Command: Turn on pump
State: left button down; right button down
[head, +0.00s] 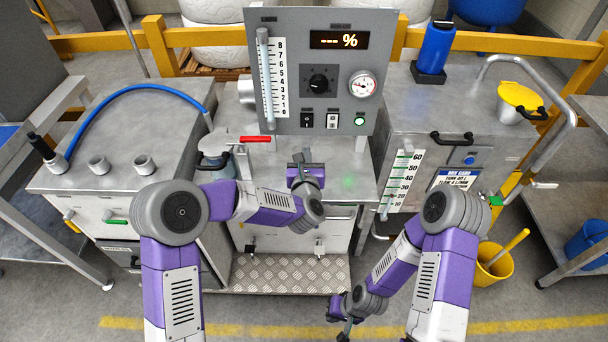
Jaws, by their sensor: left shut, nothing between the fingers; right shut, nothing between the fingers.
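The grey control panel (335,28) stands upright at the back centre. It has a display (339,40) reading "--- %", a black dial knob (319,82) and a round gauge (362,84). I cannot tell which switch belongs to the pump. My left gripper (300,158) is shut and empty, over the metal bench below the panel and apart from the switches. My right gripper (343,334) is shut and empty, low at the bottom centre.
A red-handled lever (256,139) sits left of my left gripper. A metal tank with a blue hose (128,88) is at left. A cabinet with a yellow-lidded port (520,95) and blue bottle (435,48) is at right. A yellow bucket (494,264) stands on the floor.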

pick_arm(q)
jog(key=s, duration=0.5)
jog(key=shift+s+a+f, duration=0.2)
jog(key=shift+s+f, duration=0.1)
jog(key=shift+s, duration=0.05)
pick_arm(e)
jog(key=shift+r, duration=0.2)
pick_arm(q)
jog(key=shift+f, duration=0.1)
pick_arm(e)
jog(key=shift+s, duration=0.1)
